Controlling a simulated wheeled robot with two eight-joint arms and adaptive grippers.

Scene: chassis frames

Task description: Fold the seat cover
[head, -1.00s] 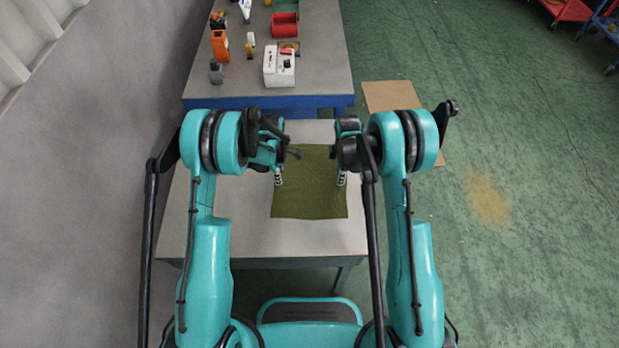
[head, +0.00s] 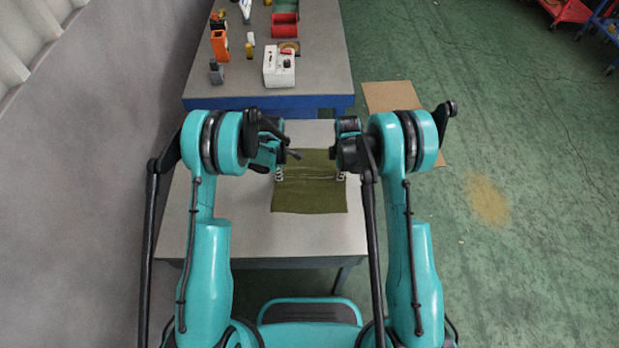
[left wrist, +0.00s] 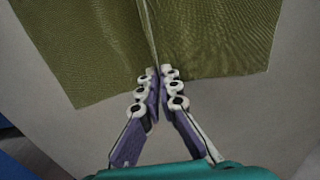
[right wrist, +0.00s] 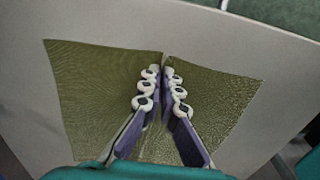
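The olive-green seat cover (head: 309,196) lies on the grey table in front of me, with raised creases running across it between my two grippers. My left gripper (head: 279,174) is at its left edge and my right gripper (head: 340,175) at its right edge. In the left wrist view, the fingertips (left wrist: 158,72) are close together on a pinched ridge of the cover (left wrist: 90,50). In the right wrist view, the fingertips (right wrist: 162,72) also close on a ridge of the cover (right wrist: 95,85). The cover's far part is partly hidden by my arms in the head view.
Beyond the table (head: 240,236) stands a blue-edged workbench (head: 325,75) with a white box (head: 279,70), a red bin (head: 285,25) and orange and grey items. A cardboard sheet (head: 390,97) lies on the green floor. The table around the cover is clear.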

